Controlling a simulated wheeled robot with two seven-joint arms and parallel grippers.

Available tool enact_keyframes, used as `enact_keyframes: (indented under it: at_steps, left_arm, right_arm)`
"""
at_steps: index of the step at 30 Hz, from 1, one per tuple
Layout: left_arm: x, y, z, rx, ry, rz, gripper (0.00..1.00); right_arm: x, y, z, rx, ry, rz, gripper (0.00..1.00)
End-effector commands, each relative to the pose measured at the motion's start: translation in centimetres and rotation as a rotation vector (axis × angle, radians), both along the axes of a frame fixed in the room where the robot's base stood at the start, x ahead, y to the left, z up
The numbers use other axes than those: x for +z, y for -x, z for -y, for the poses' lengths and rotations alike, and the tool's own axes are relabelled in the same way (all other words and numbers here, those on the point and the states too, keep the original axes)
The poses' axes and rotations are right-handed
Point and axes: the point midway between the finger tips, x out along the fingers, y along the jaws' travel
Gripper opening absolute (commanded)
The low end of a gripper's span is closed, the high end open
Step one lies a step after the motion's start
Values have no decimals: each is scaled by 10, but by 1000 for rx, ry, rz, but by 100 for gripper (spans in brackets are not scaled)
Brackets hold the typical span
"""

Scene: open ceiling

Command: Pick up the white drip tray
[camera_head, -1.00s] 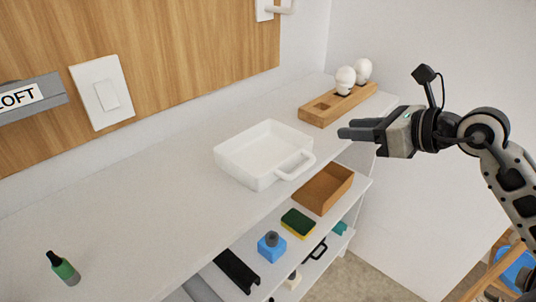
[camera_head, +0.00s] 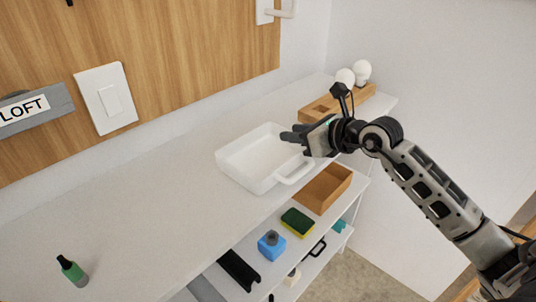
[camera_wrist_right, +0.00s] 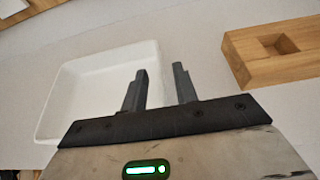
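The white drip tray (camera_head: 238,166) sits on the white counter in the head view, with its loop handle (camera_head: 295,172) towards the front right. It looks empty. My right gripper (camera_head: 291,137) is over the tray's right rim, apart from the handle as far as I can see. In the right wrist view the tray (camera_wrist_right: 72,97) lies to the left, behind the left finger. The fingers of the right gripper (camera_wrist_right: 163,82) are spread with nothing between them. My left gripper is not in view.
A wooden holder (camera_head: 312,113) with two white bulbs stands behind my right gripper; it also shows in the right wrist view (camera_wrist_right: 290,68).

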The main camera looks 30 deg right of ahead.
Motion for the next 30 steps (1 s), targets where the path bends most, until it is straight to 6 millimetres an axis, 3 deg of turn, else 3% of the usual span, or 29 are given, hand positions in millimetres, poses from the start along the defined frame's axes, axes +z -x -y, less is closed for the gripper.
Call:
enact_keyframes:
  at_steps: [10, 13, 14, 25, 30]
  left_arm:
    - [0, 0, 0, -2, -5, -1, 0]
    - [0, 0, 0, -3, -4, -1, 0]
    - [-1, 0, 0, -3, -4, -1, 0]
    - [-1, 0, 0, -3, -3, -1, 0]
    - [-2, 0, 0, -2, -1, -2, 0]
  right_arm:
    - [-4, -9, -4, 1, 1, 0, 29]
    - [-4, -9, -4, 1, 1, 0, 1]
    - [-4, -9, -4, 1, 1, 0, 0]
    - [-3, -9, -3, 1, 0, 1, 0]
    - [7, -9, -3, 1, 0, 4, 0]
